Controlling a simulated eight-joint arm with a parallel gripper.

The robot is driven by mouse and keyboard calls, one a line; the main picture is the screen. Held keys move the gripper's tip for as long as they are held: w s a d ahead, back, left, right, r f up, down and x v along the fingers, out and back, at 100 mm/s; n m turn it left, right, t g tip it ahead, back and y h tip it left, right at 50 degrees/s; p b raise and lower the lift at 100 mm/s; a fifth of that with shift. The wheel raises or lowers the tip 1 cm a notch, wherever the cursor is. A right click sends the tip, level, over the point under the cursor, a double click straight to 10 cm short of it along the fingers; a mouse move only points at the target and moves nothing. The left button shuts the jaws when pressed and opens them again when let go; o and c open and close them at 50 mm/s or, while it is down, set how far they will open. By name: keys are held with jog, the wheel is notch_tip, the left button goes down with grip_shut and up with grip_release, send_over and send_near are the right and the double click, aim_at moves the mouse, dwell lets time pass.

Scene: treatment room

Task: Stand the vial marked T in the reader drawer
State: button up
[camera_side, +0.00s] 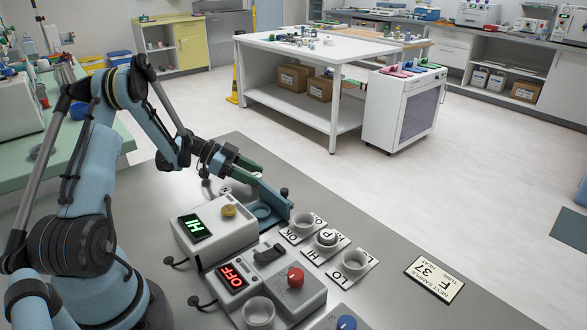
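The reader (214,228) is a pale box with a green display showing "HI" and a yellow knob. Its blue-teal drawer (283,208) is out at the far side, with a round socket (262,211) that looks empty. My gripper (258,171) is above and behind the drawer, its fingers partly overlapping in this view. I cannot tell whether it is open or holds anything. A small pale round thing (225,190) is behind the reader, partly hidden; its mark is unreadable. A vial marked P (327,237) stands in the HI holder. No T mark is readable.
The OK holder (302,222) and LO holder (355,262) look empty. A second device (291,294) shows "OFF" and has a red knob and an empty-looking cup (258,312). A card (434,278) reads "NEXT SAMPLE F 37". The right side of the grey bench is mostly clear.

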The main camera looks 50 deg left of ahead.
jog(key=shift+o, duration=0.7)
